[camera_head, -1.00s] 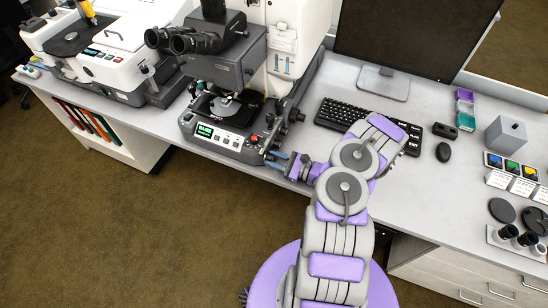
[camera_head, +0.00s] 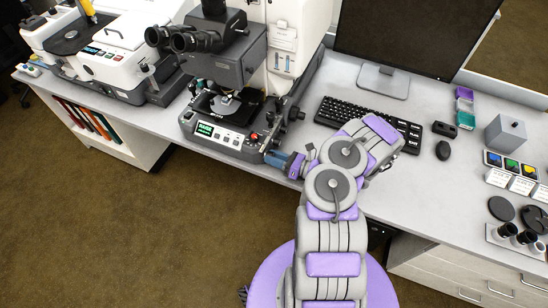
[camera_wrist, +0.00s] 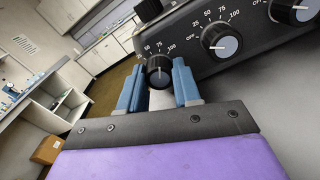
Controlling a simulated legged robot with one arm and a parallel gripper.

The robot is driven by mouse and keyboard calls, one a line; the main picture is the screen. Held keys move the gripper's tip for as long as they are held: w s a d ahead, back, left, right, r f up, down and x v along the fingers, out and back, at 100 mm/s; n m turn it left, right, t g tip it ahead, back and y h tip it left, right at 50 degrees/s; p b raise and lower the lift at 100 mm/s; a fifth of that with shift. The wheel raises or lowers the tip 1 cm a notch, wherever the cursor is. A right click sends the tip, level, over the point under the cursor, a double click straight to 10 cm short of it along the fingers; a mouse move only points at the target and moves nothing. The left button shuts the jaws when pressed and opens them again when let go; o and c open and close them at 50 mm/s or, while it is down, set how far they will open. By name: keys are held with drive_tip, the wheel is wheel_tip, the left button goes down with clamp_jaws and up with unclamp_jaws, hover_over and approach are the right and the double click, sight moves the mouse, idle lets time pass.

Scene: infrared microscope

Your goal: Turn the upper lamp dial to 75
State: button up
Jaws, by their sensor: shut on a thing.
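In the wrist view, my gripper's (camera_wrist: 159,82) two blue fingers stand on either side of a round dark dial (camera_wrist: 159,64) and are shut on it. Numbers including 50, 75 and 100 arc above this dial. A pale mark shows on its face, near the top; its exact reading is too small to tell. I cannot read which lamp the dial belongs to. A second dial (camera_wrist: 220,42) to its right has a white pointer towards OFF. In the head view, my gripper (camera_head: 277,160) is at the lower right side of the microscope base (camera_head: 225,136), and the dial is hidden.
A third dial (camera_wrist: 296,10) sits at the wrist view's upper right, and a black knob (camera_wrist: 148,9) above the held dial.

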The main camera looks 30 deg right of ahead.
drive_tip(key=shift+d, duration=0.1)
idle(0.3)
drive_tip(key=o, duration=1.1)
drive_tip(key=shift+c, duration=0.2)
drive_tip(key=p+v, duration=0.3)
drive_tip(key=v, duration=1.4)
drive_tip(key=shift+s+d+f, duration=0.1)
drive_tip(key=shift+d, duration=0.15)
